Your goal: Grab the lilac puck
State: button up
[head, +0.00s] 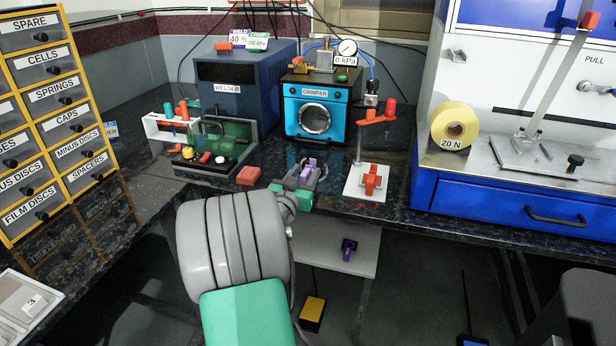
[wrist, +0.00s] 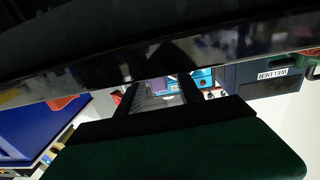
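A small lilac piece (head: 308,168), which looks like the lilac puck, shows at my gripper's fingers, in front of the crimper in the head view. My gripper (head: 307,176) is low over the dark bench at the end of my grey and green arm. In the wrist view, its two dark fingers (wrist: 160,93) stand apart, with a greyish lilac patch (wrist: 160,84) between them. I cannot tell whether the fingers touch the puck. The arm and fingers hide part of this spot.
The blue crimper (head: 318,108) stands behind my gripper, and the welder (head: 240,88) is behind left. An orange block (head: 248,176) lies to the left. A white stand with orange parts (head: 367,182) is close on the right. A dark purple item (head: 348,250) sits on a lower grey shelf (head: 325,262).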

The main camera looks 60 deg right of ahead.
grip_shut()
dwell(0.6)
